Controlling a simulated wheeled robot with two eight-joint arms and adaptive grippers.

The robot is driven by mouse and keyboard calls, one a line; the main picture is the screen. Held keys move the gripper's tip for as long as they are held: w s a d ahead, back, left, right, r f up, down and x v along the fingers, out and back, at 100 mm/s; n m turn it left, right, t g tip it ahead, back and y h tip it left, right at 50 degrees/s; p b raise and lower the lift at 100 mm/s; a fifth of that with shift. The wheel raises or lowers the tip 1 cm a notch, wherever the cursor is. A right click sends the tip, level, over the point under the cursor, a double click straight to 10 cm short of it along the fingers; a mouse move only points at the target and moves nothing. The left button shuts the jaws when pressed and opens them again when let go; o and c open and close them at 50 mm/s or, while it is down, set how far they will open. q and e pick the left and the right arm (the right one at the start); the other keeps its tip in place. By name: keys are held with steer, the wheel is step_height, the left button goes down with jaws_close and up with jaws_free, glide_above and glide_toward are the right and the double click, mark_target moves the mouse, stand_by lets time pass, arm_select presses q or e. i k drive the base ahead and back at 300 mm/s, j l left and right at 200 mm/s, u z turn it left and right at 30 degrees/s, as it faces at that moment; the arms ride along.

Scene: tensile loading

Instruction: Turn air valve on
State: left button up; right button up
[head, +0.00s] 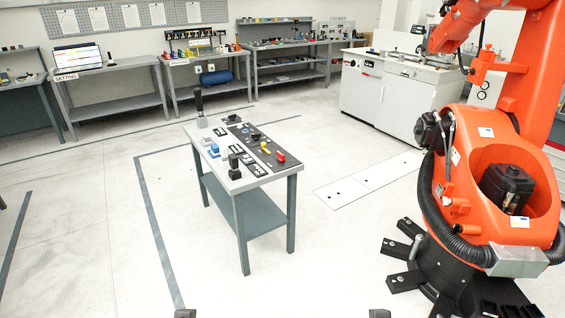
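I cannot pick out the air valve with certainty in the head view. Small fittings sit on the distant benches and on the white machine cabinet (391,95) at the back right, too small to tell apart. Two small dark shapes show at the bottom edge, one left of centre and one right of centre. They look like the tips of my own arms, cut off by the frame. Whether they are open or shut does not show, and nothing is seen held in them.
A small grey table (262,205) with specimens and tools stands mid-room. A large orange robot arm (500,190) on a black footed base blocks the right. Workbenches (110,72) line the back wall. The floor in front and left is clear, with dark floor lines (150,215).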

mark_target(281, 158)
steer(key=i+l+u, duration=0.35)
steer(key=i, duration=0.55)
steer(key=i+l+u, duration=0.3)
steer(key=i+l, duration=0.4)
steer(key=i, duration=0.15)
steer(key=i+l+u, duration=0.35)
steer(key=i+l, duration=0.45)
